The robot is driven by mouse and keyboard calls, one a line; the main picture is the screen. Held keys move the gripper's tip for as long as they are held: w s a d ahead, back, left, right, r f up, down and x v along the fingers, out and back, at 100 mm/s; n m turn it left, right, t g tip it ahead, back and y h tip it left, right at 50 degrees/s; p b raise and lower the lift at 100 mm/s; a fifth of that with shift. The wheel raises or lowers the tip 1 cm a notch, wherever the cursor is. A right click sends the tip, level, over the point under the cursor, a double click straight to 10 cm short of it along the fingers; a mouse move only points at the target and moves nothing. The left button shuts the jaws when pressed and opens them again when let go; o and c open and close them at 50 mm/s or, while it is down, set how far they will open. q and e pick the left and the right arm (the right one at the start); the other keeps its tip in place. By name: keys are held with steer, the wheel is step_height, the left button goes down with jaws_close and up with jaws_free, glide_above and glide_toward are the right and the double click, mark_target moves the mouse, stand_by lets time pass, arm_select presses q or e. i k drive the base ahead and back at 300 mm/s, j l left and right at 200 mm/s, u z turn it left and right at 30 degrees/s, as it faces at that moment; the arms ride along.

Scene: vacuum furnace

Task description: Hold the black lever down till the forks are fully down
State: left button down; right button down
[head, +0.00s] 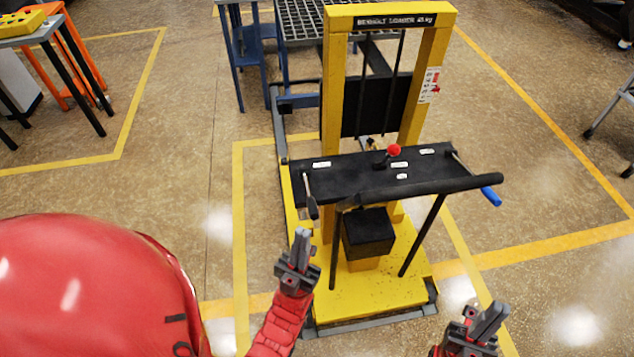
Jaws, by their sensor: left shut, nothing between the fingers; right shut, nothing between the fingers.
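The yellow bench loader (428,80) stands in the middle of the head view, with a black control panel (365,174) across its front. A lever with a black grip (312,207) hangs at the panel's left end, on a metal shank, grip pointing down. My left gripper (301,236) is shut and empty, pointing up just below and left of that grip in the picture. I cannot tell the gap in depth. My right gripper (496,312) is shut and empty, low at the right, away from the loader. The forks are not clearly visible behind the mast and panel.
The panel also carries a red knob (394,150) and a blue-gripped lever (490,196) at its right end. A black push bar (430,187) crosses in front. A mesh-topped table (300,20) stands behind. Yellow floor lines (240,230) surround the loader; floor at both sides is clear.

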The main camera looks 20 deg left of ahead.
mark_target(312, 205)
steer(key=i+l+u, duration=0.1)
steer(key=u, duration=0.3)
steer(key=l+u, duration=0.35)
steer(key=i+l+u, duration=0.1)
steer(key=u, duration=0.3)
